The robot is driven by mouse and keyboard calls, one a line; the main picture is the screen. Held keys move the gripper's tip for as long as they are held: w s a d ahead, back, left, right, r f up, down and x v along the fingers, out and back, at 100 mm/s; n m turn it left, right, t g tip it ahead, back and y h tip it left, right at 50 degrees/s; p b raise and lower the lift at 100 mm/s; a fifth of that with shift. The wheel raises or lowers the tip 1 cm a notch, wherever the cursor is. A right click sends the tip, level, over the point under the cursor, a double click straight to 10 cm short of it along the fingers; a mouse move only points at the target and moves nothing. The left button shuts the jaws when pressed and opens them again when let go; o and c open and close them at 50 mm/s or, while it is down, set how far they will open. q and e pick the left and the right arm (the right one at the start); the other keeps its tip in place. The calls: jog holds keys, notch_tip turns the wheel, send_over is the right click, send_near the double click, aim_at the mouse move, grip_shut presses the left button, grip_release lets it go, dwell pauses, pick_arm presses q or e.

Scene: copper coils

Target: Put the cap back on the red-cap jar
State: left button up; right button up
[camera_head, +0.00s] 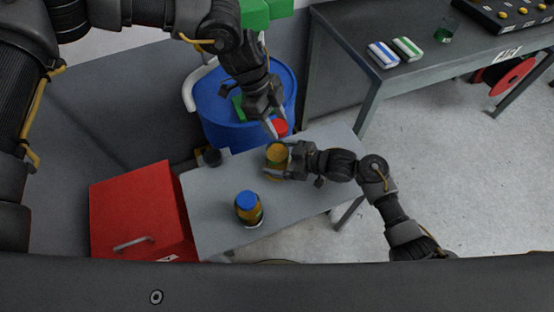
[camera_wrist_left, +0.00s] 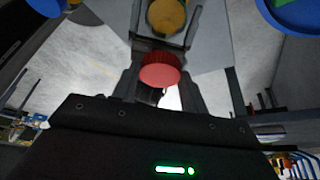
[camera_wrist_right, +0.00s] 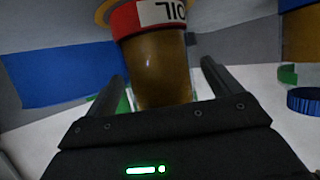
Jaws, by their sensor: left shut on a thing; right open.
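The red cap (camera_head: 280,127) is held by my left gripper (camera_head: 272,126), just behind the open jar (camera_head: 277,153). In the left wrist view the cap (camera_wrist_left: 160,72) sits between the fingers, and the jar's open top (camera_wrist_left: 167,15) is beyond it, apart from the cap. The jar stands upright on the grey table with amber contents. My right gripper (camera_head: 283,162) is open at its right side. In the right wrist view the jar (camera_wrist_right: 158,68), with a red and white label, is between the spread fingers.
A blue-capped jar (camera_head: 248,208) stands nearer on the grey table (camera_head: 215,225). A small dark object (camera_head: 211,156) is at its left edge. A blue drum (camera_head: 218,118) stands behind, a red cabinet (camera_head: 135,210) to the left. Another table (camera_head: 390,80) is at the upper right.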

jog(key=shift+a+f, duration=0.1)
jog(key=shift+a, duration=0.2)
jog(key=c, duration=1.4)
pick_arm(q)
send_over(282, 146)
jog(key=a, duration=0.2)
jog(key=shift+w+f, duration=0.2)
jog(key=shift+f, duration=1.05)
jog(key=shift+w+f, duration=0.15)
jog(key=shift+f, duration=1.1)
pick_arm(e)
jog(key=shift+c, duration=0.4)
